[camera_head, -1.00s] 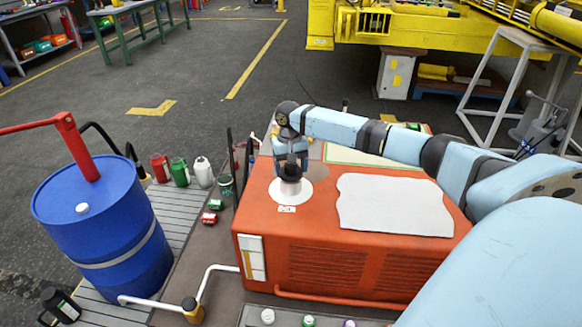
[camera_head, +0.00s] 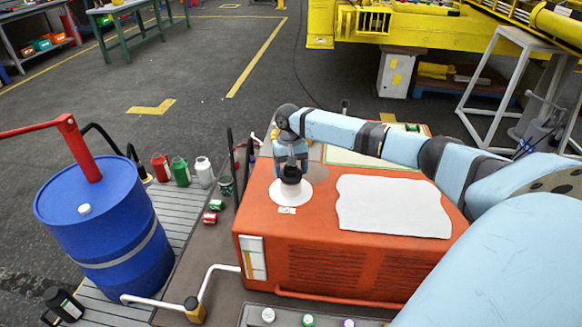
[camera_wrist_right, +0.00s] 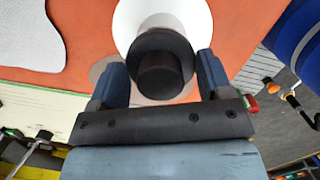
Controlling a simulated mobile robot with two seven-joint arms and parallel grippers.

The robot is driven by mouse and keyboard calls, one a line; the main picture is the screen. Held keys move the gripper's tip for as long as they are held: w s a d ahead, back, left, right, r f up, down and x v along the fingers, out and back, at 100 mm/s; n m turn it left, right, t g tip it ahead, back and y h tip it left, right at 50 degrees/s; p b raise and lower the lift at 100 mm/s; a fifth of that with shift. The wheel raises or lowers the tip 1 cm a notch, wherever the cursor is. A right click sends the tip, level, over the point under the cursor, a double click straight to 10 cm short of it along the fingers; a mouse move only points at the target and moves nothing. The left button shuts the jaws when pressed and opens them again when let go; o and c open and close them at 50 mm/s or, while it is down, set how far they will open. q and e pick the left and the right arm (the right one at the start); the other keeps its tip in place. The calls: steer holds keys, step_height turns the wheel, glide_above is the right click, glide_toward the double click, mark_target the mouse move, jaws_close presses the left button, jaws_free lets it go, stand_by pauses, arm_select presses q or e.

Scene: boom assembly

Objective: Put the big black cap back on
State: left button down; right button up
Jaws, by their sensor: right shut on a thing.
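The big black cap (camera_wrist_right: 163,62) is between the two fingers of my right gripper (camera_wrist_right: 160,85) in the right wrist view. In the head view the right gripper (camera_head: 291,174) points down over the orange machine, with the black cap (camera_head: 291,189) under it. The cap is over the white round filler area (camera_head: 304,193) on the orange top (camera_head: 320,170). I cannot tell whether the cap is seated or slightly above it. My right gripper is shut on the cap. My left gripper is not in view.
A white cloth (camera_head: 392,206) lies on the orange top, right of the cap. A blue drum (camera_head: 110,235) with a red handle stands at the left. Several bottles, including a green one (camera_head: 181,171), stand between drum and machine. Small caps (camera_head: 308,320) sit along the front edge.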

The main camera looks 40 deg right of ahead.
steer(key=shift+f, duration=0.55)
steer(key=o, duration=0.7)
